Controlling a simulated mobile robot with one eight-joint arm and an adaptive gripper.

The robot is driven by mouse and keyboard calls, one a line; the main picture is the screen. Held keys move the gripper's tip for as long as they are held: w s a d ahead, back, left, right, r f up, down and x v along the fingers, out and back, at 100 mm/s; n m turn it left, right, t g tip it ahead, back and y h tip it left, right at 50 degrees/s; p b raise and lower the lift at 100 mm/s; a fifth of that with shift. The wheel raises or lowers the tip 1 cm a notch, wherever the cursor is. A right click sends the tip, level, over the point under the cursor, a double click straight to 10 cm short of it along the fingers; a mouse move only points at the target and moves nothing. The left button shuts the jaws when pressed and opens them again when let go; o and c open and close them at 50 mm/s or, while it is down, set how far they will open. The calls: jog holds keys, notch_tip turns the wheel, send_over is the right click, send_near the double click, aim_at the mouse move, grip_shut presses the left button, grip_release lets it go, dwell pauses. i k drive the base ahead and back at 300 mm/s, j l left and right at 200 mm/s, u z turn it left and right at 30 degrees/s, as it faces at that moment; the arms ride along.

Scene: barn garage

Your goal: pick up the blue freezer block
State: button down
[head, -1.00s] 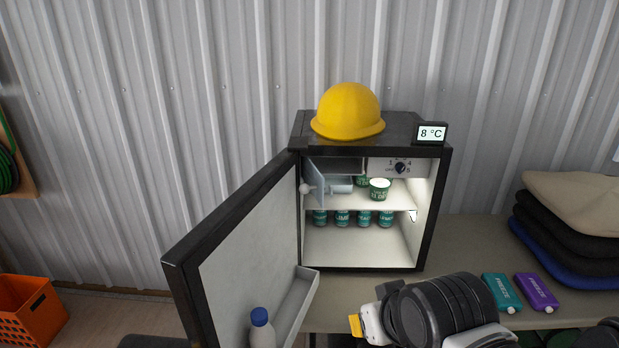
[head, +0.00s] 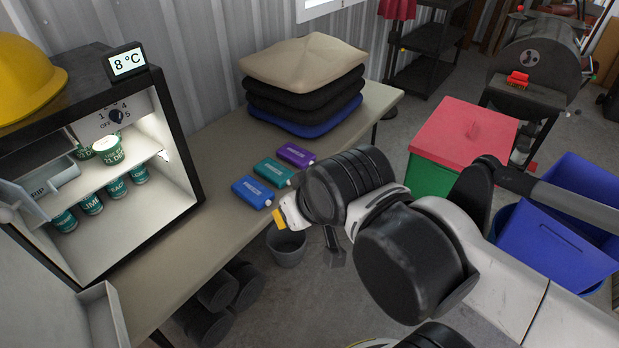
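The blue freezer block (head: 252,192) lies flat on the beige table near its front edge, the nearest of three blocks in a slanting row. The teal freezer block (head: 273,172) and the purple freezer block (head: 296,154) lie behind it toward the cushions. My arm comes in from the right. My gripper (head: 335,248) shows only as a dark part below the wrist, to the right of the blue block and beyond the table's front edge in the picture. It appears apart from the blocks; its finger opening is hidden.
The open fridge (head: 172,150) with tubs inside stands left on the table. Stacked cushions (head: 303,62) lie behind the blocks. A grey bucket (head: 287,248) is below the table edge. A red-lidded green box (head: 455,133) and blue bin (head: 560,225) stand right.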

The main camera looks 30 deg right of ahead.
aim_at(250, 191)
jog(key=z, duration=0.1)
jog(key=i+l+u, duration=0.3)
jog(key=l, duration=0.25)
jog(key=i+l+u, duration=0.3)
jog(key=l, duration=0.3)
jog(key=i+l+u, duration=0.1)
jog(key=l+u, duration=0.2)
jog(key=l, duration=0.3)
jog(key=i+l+u, duration=0.1)
jog(key=l+u, duration=0.2)
jog(key=l, duration=0.4)
jog(key=l+u, duration=0.3)
jog(key=l, duration=0.4)
